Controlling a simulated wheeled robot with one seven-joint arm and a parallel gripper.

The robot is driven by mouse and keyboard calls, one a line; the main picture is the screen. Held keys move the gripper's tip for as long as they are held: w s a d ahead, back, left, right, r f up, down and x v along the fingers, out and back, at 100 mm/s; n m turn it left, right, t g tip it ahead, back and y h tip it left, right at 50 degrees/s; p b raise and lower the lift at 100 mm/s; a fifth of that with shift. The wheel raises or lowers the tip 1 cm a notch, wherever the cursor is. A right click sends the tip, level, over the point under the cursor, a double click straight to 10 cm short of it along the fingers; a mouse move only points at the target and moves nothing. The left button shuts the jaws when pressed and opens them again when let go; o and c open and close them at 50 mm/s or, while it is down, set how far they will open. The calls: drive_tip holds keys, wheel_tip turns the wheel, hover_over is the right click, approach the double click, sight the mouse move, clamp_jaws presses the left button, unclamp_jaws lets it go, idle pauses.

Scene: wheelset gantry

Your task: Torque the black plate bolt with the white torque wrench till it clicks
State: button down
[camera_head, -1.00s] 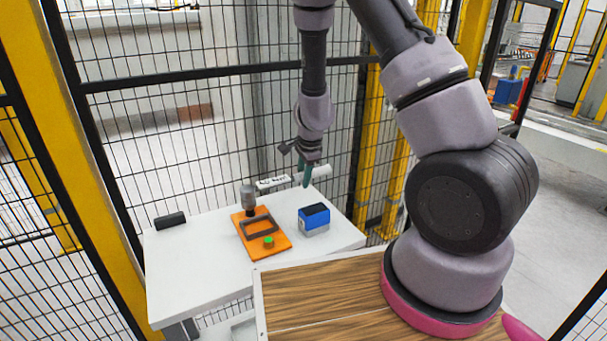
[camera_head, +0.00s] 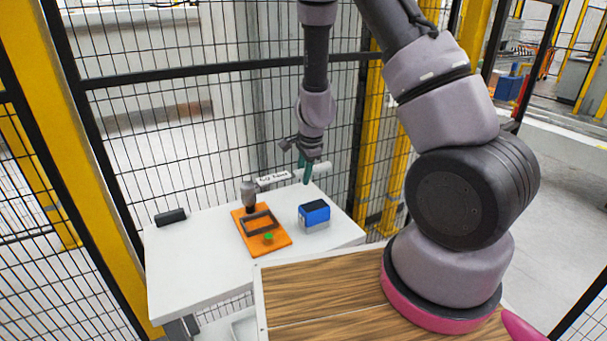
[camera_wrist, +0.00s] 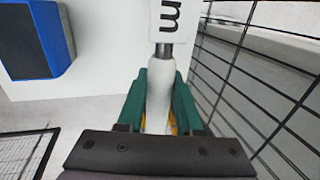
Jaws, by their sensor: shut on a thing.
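My gripper (camera_head: 306,170), with green fingers, is shut around the grip of the white torque wrench (camera_head: 273,178). The wrench lies about level above the back of the white table. In the wrist view the wrench (camera_wrist: 159,95) runs away from me between the fingers, with a dark shaft and a white marked part beyond. Its far end is beside a grey upright cylinder (camera_head: 248,188) at the back of the orange board (camera_head: 283,241); I cannot tell whether they touch. A black frame-like plate (camera_head: 258,223) lies on that board. The bolt cannot be made out.
A blue-topped box (camera_head: 314,213) stands right of the board; it also shows in the wrist view (camera_wrist: 35,35). A green button-like piece (camera_head: 268,237) is on the board's front. A black cylinder (camera_head: 170,217) lies at the table's left. Mesh fencing (camera_head: 200,130) rises close behind.

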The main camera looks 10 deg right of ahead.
drive_tip(key=shift+f, duration=0.15)
drive_tip(key=shift+f, duration=1.15)
drive_tip(key=shift+s, duration=0.45)
drive_tip(key=shift+s+d+m, duration=0.25)
drive_tip(key=shift+s+m, duration=0.55)
drive_tip(key=shift+m, duration=0.1)
